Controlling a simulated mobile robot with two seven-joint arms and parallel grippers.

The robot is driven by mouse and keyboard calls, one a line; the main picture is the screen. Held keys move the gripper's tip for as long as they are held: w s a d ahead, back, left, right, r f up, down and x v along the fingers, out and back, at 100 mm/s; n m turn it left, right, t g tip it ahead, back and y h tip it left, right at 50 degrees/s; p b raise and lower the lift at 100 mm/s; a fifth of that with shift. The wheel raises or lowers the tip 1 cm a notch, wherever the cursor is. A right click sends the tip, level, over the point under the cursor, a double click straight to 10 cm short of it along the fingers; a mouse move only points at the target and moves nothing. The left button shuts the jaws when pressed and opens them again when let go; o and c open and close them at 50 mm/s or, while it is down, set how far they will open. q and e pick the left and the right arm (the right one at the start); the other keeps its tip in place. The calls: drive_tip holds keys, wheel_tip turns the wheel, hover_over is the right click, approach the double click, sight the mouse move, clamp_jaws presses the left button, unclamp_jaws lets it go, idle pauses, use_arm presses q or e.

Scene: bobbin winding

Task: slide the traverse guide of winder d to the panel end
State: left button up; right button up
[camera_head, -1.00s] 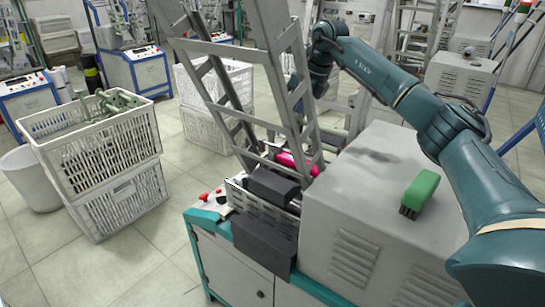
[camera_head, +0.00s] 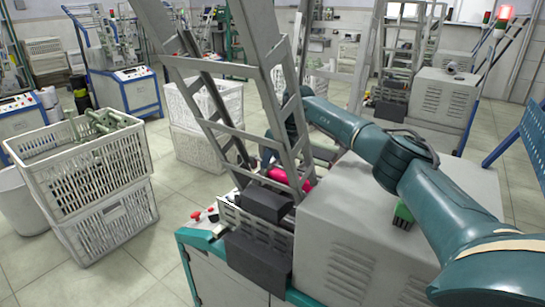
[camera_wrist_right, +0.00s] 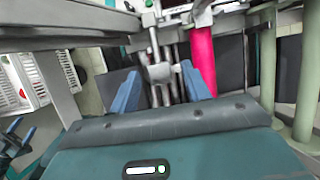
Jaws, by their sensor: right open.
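The winder (camera_head: 215,270) in front of me has a tall grey frame (camera_head: 268,70) and a pink bobbin (camera_head: 290,178); I cannot read a letter on it. The bobbin also shows in the right wrist view (camera_wrist_right: 203,62). In that view a small grey block, which looks like the traverse guide (camera_wrist_right: 160,72), sits on thin metal rods. My right gripper (camera_wrist_right: 160,82) is open, its blue fingers on either side of the guide with gaps visible. In the head view the frame and arm mostly hide this gripper.
The winder's grey housing (camera_head: 345,240) lies under my right arm, with a green brush (camera_head: 403,215) partly hidden on it. Dark blocks (camera_head: 265,205) and red buttons (camera_head: 196,215) are at its front. White crates (camera_head: 105,215) stand left on open floor.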

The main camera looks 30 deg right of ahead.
drive_tip(key=shift+f, duration=0.3)
drive_tip(key=shift+c, duration=0.5)
clamp_jaws()
